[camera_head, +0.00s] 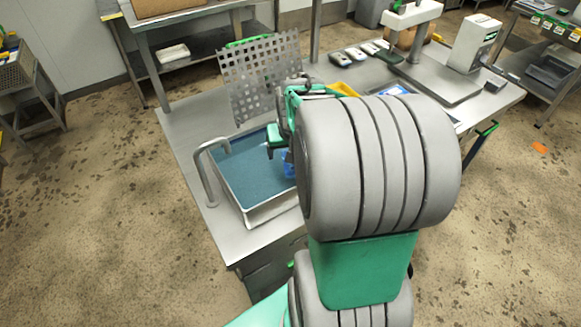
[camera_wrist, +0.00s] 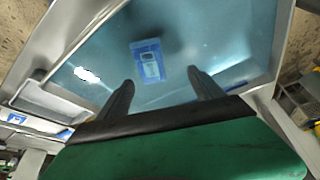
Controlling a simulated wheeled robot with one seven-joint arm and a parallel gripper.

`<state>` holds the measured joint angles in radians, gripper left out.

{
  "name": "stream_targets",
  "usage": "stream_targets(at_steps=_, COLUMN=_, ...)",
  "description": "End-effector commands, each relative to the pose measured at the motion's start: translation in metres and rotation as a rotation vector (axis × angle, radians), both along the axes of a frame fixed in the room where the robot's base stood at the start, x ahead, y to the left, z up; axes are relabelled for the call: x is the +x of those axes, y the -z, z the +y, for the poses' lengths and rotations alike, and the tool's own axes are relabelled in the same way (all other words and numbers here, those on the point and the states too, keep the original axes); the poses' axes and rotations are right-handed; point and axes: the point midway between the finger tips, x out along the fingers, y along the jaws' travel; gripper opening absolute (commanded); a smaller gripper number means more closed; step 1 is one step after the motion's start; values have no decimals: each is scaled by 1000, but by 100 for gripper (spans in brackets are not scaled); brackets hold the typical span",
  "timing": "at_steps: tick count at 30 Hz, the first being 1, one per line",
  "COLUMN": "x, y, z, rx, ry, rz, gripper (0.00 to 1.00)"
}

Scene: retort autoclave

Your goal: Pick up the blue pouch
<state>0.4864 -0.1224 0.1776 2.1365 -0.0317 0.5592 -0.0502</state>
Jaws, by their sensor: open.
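The blue pouch (camera_wrist: 148,60) has a white label and lies in the blue-bottomed basin (camera_head: 238,175). It shows whole in the wrist view, just beyond the fingertips and roughly between them. In the head view the pouch (camera_head: 288,164) is mostly hidden by my arm. My gripper (camera_wrist: 158,76) is open, its two dark fingers apart with nothing between them. It is above the basin, and its height over the pouch is hard to tell. In the head view my arm hides much of the gripper.
A perforated metal plate (camera_head: 262,75) stands upright behind the basin. A curved metal tube (camera_head: 208,170) rises at the basin's left edge. A yellow item (camera_head: 342,89) and a scale-like device (camera_head: 430,75) are farther right on the steel table (camera_head: 180,120).

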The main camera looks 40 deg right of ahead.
Motion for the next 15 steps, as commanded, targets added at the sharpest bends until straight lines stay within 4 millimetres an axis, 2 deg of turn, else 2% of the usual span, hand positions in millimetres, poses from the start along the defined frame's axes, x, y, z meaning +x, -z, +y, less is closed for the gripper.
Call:
stream_targets(at_steps=1, x=0, y=14, z=-15, rx=3, ry=27, rz=3, gripper=80)
stream_targets(at_steps=3, x=3, y=23, z=-24, rx=2, ry=40, rz=1, gripper=80)
stream_targets(at_steps=11, x=16, y=54, z=-29, rx=2, ry=36, rz=3, gripper=80)
stream_targets(at_steps=15, x=26, y=77, z=-34, rx=2, ry=36, rz=1, gripper=80)
